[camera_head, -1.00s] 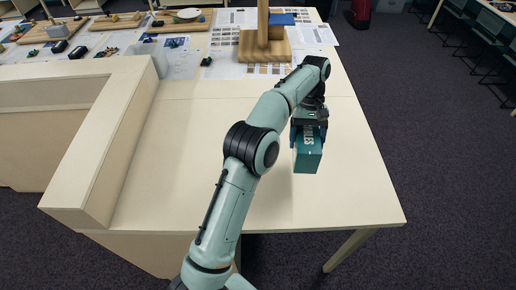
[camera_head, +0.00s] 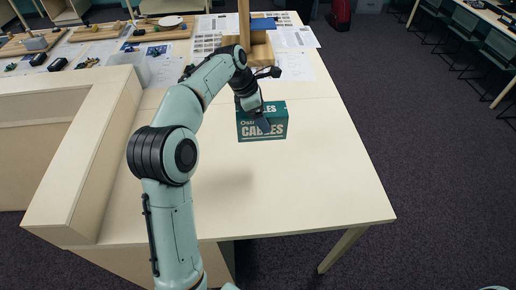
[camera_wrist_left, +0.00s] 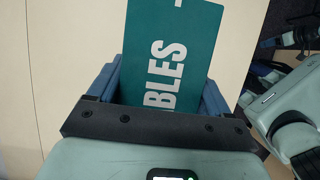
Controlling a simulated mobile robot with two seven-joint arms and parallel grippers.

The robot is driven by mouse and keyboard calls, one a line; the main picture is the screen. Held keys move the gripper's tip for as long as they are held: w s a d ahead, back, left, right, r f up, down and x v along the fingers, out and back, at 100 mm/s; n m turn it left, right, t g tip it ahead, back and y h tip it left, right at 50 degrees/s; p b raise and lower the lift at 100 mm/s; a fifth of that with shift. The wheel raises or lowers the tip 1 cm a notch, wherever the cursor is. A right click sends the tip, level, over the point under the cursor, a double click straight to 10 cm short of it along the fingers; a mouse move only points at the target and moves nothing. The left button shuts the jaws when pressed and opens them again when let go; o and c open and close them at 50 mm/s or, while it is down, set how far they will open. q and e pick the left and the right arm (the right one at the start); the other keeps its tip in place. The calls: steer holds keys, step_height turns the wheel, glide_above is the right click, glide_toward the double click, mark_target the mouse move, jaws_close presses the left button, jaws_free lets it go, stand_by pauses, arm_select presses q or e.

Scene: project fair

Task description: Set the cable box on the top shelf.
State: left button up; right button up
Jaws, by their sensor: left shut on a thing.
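The cable box (camera_head: 276,131) is teal with white "CABLES" lettering. My left gripper (camera_head: 262,122) is shut on it from above, and its blue fingers cover part of the lettering. The box appears to hang above the pale table (camera_head: 310,190), with a soft shadow below and to its left. In the left wrist view the box (camera_wrist_left: 172,50) sits between the two blue fingers of the left gripper (camera_wrist_left: 160,85). Parts of my body show at the right of that view; the state of my right gripper cannot be made out. I cannot pick out a top shelf.
A pale wooden partition (camera_head: 92,150) runs along the table's left side. Behind the box stands a wooden base with a post (camera_head: 262,50), among printed sheets (camera_head: 295,66) and a blue sheet (camera_head: 250,24). The table's front right is clear; dark floor (camera_head: 440,150) lies beyond its right edge.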

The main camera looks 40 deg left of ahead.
mark_target(261, 135)
arm_select(q)
steer(key=f, duration=0.2)
steer(key=f+b, duration=0.1)
steer(key=f, duration=0.4)
steer(key=shift+s+f, duration=0.4)
step_height(261, 135, down, 6)
steer(key=shift+w+f+b, duration=0.1)
steer(key=shift+w+b, duration=0.05)
steer(key=shift+b, duration=0.45)
steer(key=shift+w, duration=0.1)
arm_select(e)
steer(key=s+f, duration=0.3)
steer(key=s, duration=0.1)
steer(key=shift+f, duration=0.35)
arm_select(q)
steer(key=shift+f, duration=0.15)
steer(key=o, duration=1.2)
steer(key=shift+o, duration=0.2)
